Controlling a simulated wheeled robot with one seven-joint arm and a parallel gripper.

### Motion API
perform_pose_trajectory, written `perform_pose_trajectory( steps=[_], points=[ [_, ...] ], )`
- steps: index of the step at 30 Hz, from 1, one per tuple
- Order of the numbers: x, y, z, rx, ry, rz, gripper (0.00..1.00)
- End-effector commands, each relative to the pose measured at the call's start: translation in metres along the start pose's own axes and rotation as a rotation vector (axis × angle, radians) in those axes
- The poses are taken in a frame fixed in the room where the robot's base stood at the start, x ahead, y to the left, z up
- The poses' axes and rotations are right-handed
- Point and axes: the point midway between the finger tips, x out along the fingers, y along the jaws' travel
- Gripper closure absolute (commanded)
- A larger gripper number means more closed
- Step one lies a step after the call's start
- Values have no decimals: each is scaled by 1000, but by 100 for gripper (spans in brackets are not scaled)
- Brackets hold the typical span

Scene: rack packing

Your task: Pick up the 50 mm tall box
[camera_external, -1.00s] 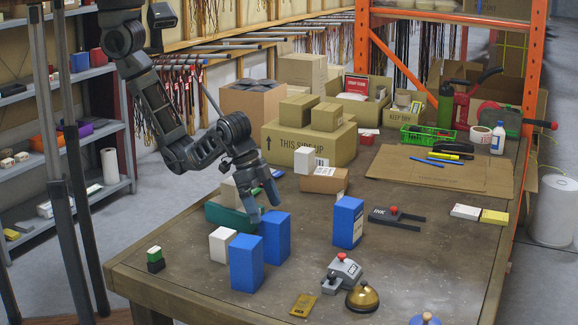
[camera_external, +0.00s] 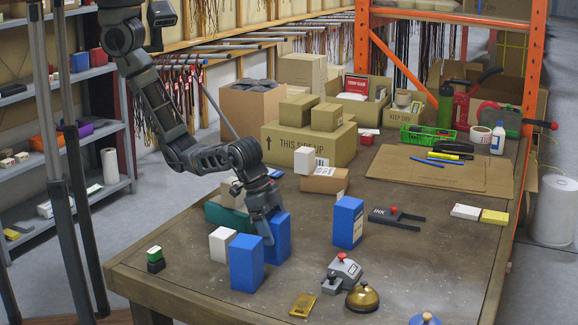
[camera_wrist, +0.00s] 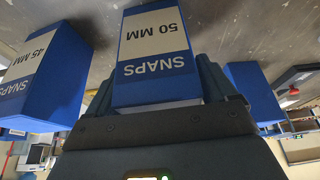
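The 50 mm box is blue with a white label reading "SNAPS 50 MM" (camera_wrist: 155,50) in the wrist view. In the external view this seems to be the blue box (camera_external: 278,240) under my gripper (camera_external: 265,228), upright on the table. In the wrist view my gripper's fingers (camera_wrist: 157,90) lie on either side of the 50 mm box. I cannot tell whether they press on it. A blue box labelled 45 mm (camera_wrist: 45,70) stands to the left in the wrist view. Another blue box (camera_wrist: 252,92) is on the right, its label unseen.
In the external view a blue box (camera_external: 246,264) stands close in front and another (camera_external: 347,222) to the right. A white box (camera_external: 221,245) and a teal box (camera_external: 226,216) are close on the left. A stapler-like grey device (camera_external: 343,272) and a brass bell (camera_external: 362,298) lie in front.

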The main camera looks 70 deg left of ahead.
Motion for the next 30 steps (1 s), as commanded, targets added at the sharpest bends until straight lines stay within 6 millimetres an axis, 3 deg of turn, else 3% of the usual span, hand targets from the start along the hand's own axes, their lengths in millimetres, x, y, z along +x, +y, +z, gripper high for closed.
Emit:
perform_pose_trajectory(
  steps=[2, 16, 25, 30],
  points=[
    [0, 0, 0, 0, 0, 0, 23],
    [0, 0, 0, 0, 0, 0, 68],
    [-6, 0, -3, 0, 4, 1, 68],
    [-30, 0, -14, 1, 7, 1, 68]
  ],
)
